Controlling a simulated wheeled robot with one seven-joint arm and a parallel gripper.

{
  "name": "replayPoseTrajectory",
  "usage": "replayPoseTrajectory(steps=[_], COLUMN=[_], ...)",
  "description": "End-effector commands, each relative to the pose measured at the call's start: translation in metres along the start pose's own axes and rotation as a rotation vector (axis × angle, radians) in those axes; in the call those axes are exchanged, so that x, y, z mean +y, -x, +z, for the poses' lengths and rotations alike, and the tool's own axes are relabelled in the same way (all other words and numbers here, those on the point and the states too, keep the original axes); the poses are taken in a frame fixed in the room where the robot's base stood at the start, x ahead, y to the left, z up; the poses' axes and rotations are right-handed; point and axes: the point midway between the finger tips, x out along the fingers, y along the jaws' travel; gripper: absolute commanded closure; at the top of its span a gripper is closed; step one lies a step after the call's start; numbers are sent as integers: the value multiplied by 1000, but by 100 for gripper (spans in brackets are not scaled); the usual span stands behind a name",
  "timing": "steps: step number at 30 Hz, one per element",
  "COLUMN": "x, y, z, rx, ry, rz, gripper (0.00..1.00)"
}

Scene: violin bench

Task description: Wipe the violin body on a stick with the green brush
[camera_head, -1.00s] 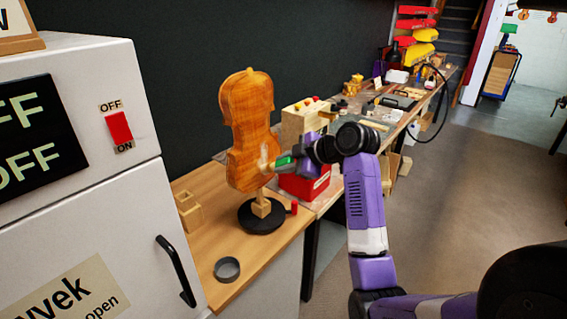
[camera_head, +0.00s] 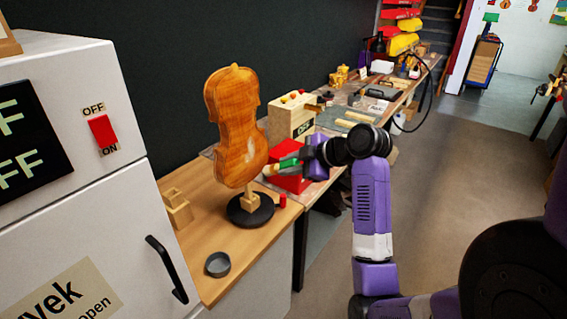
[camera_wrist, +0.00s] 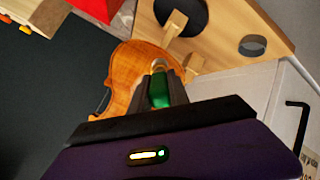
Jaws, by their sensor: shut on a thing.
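The orange-brown violin body (camera_head: 232,130) stands upright on a short wooden stick with a round black base (camera_head: 250,212). A pale patch shows on its lower right face. My gripper (camera_head: 299,161) is shut on the green brush (camera_head: 288,162), right of the violin's lower part. The brush's pale tip points left at the violin's edge; I cannot tell whether it touches. In the wrist view, the green brush (camera_wrist: 159,90) sits between my fingers (camera_wrist: 160,94), its tip overlapping the violin body (camera_wrist: 125,72).
A dark grey ring (camera_head: 218,264) and a wooden holder (camera_head: 177,210) are on the bench (camera_head: 215,235). A red box (camera_head: 290,182) and a wooden crate (camera_head: 283,122) stand behind the brush. A white cabinet (camera_head: 110,190) borders the left. The bench front is mostly bare.

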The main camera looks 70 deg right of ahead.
Motion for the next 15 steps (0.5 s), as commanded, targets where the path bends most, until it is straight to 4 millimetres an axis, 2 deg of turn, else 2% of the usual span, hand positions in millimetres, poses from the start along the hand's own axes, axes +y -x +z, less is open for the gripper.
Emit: replayPoseTrajectory(steps=[8, 15], x=[0, -6], y=[1, 14], z=[0, 6], rx=[0, 0], ry=[0, -2], rz=[1, 1], gripper=[100, 100])
